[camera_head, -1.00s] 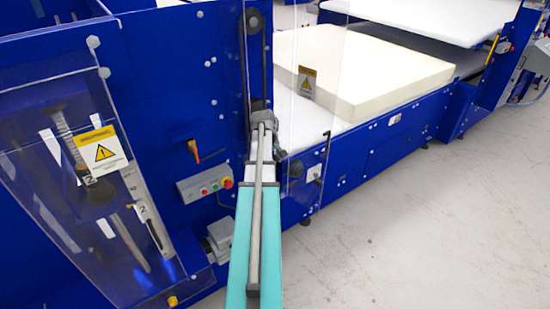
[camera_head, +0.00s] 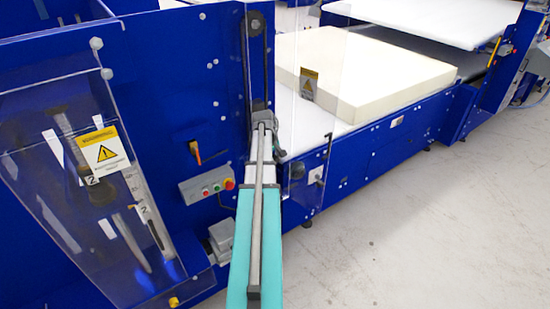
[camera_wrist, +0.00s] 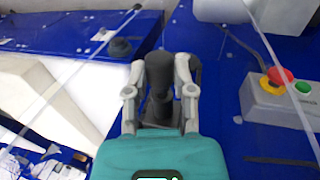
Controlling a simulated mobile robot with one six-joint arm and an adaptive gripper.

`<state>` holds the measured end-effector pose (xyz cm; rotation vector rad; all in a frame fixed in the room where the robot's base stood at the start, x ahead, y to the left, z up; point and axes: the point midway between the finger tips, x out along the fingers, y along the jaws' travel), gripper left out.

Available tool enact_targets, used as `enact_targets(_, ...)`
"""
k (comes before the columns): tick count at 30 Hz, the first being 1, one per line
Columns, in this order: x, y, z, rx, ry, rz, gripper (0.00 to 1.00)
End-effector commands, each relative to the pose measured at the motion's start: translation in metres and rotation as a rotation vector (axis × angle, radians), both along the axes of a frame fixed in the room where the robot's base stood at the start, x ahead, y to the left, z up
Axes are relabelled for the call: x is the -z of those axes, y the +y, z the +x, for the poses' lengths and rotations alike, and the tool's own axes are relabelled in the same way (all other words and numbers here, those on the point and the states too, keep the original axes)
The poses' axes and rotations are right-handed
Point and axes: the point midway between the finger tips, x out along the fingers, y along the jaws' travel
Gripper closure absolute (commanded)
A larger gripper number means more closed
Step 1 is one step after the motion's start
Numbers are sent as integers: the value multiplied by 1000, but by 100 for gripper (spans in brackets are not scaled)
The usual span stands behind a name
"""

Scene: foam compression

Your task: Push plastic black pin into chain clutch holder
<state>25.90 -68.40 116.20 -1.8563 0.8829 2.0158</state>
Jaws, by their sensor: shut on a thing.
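In the wrist view, my gripper (camera_wrist: 160,78) has its two grey fingers closed around a black cylindrical pin (camera_wrist: 158,68). The pin stands between the fingers, and a dark part shows just right of the right finger. In the head view, my gripper (camera_head: 262,128) is at the machine's front corner, below the slot with the dark chain or belt (camera_head: 256,60). The pin is too small to make out there. I cannot clearly tell the chain clutch holder apart, or whether the pin touches it.
A control box (camera_head: 206,185) with red and green buttons is left of my arm; it also shows in the wrist view (camera_wrist: 278,98). A clear guard (camera_head: 318,75) hangs by the gripper. A foam block (camera_head: 375,75) lies behind. Another black knob (camera_wrist: 120,47) is nearby. Floor at right is clear.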

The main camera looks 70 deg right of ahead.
Motion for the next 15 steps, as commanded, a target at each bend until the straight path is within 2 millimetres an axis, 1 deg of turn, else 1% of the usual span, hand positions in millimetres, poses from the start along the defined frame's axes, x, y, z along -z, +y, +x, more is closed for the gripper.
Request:
enact_targets(1, 0, -3, 3, -2, -1, 1, 100)
enact_targets(15, -1, -11, 12, -4, -3, -1, 100)
